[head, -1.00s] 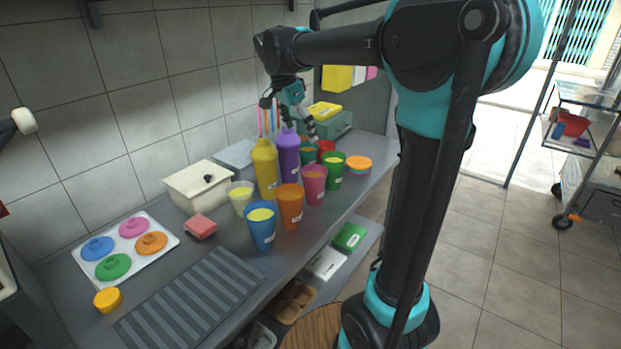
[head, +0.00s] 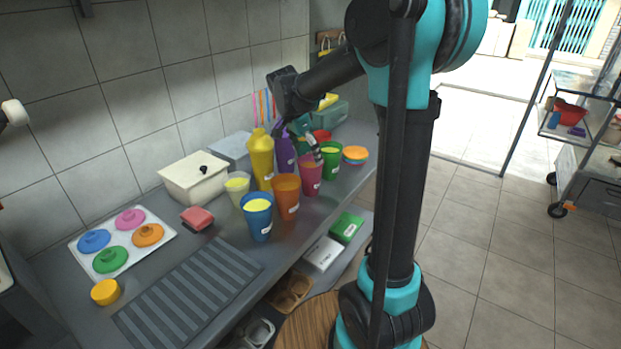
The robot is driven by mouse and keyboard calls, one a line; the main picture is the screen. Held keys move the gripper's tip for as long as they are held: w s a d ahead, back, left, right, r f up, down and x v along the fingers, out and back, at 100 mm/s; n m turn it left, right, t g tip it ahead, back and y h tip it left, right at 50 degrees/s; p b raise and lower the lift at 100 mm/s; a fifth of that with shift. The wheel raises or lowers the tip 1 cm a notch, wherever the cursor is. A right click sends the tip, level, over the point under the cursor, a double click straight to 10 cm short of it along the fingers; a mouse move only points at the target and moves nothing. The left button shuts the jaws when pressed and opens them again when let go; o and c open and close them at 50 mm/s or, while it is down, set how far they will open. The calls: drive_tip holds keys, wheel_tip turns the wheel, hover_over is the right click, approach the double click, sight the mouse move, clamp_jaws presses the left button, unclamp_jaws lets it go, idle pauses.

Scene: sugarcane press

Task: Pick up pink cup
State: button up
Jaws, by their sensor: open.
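The pink cup (head: 311,176) stands upright on the metal counter, between the orange cup (head: 286,198) and the green cup (head: 332,161). It has an orange-red fill at the top and a small white label near its base. My gripper (head: 315,152) is open and sits just above and behind the pink cup, pointing down toward the right. Its fingers are small in the picture and partly lost among the cups. I cannot tell whether it touches the cup.
Close by stand a blue cup (head: 258,217), a yellow bottle (head: 261,160), a purple bottle (head: 285,152) and a pale cup (head: 237,187). Stacked coloured lids (head: 355,155) lie to the right. A white box (head: 194,180) stands at the wall. The ridged mat (head: 190,290) in front is clear.

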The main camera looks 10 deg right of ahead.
sight(310, 161)
drive_tip(key=x, duration=0.4)
drive_tip(key=shift+d+f, duration=0.1)
drive_tip(key=shift+c, duration=0.4)
drive_tip(key=c, duration=1.9)
